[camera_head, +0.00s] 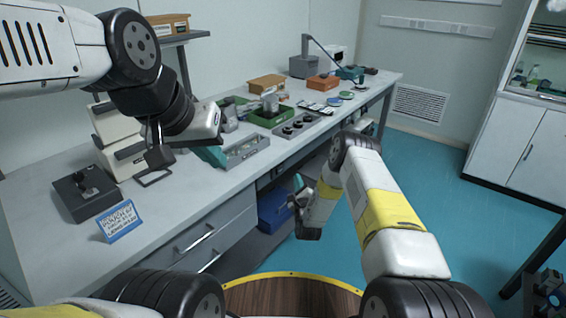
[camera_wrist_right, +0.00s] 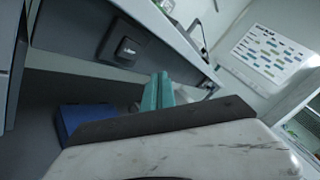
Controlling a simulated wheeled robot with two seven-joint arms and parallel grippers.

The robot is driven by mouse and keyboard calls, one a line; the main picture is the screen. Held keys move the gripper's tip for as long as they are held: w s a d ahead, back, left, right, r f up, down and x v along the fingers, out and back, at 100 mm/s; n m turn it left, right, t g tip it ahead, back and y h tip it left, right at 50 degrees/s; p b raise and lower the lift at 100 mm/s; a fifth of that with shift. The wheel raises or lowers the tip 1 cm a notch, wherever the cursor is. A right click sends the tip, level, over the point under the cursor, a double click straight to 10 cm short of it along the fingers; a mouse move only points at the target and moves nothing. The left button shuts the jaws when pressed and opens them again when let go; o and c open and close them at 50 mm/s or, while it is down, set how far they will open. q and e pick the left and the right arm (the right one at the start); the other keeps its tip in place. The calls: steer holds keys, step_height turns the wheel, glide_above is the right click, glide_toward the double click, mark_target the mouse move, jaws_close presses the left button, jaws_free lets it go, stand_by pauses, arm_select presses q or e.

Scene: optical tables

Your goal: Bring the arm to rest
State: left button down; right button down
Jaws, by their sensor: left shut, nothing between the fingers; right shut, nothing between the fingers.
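My left arm comes in from the upper left, and its wrist bends down over the workbench (camera_head: 165,215). My left gripper (camera_head: 211,156) has teal fingers, is shut and empty, and shows beside a grey tray; I cannot tell its height above the bench. My right arm reaches forward over the floor in front of the bench. My right gripper (camera_head: 298,184) is shut and empty, apart from the bench front. Its teal fingers also show together in the right wrist view (camera_wrist_right: 158,92).
A black control box (camera_head: 86,193) and a blue sign (camera_head: 119,221) stand on the near bench. Grey trays (camera_head: 245,150) and a green box (camera_head: 268,116) stand further back. A blue bin (camera_head: 274,208) sits under the bench. The teal floor (camera_head: 440,190) to the right is clear.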

steer(key=shift+r, duration=0.1)
steer(key=w+d+r+n+g, duration=0.2)
steer(key=r+n, duration=0.2)
steer(key=r, duration=0.7)
steer(key=w+d+r+n+g, duration=0.15)
steer(key=r+n, duration=0.35)
steer(key=r, duration=0.6)
steer(key=s+d+r+n+g, duration=0.2)
steer(key=s+r+n, duration=0.3)
steer(key=r, duration=0.4)
steer(key=s+d+r+n+g, duration=0.2)
steer(key=s+r+n, duration=0.1)
steer(key=s, duration=0.7)
steer(key=s+d+r+n+g, duration=0.15)
steer(key=s+r, duration=0.25)
steer(key=s, duration=0.6)
steer(key=s+d+r+n+g, duration=0.1)
steer(key=s+d+r+n, duration=0.15)
steer(key=s, duration=0.75)
steer(key=s+n+g, duration=0.2)
steer(key=s+n, duration=0.2)
steer(key=s, duration=0.8)
steer(key=shift+d+f, duration=0.4)
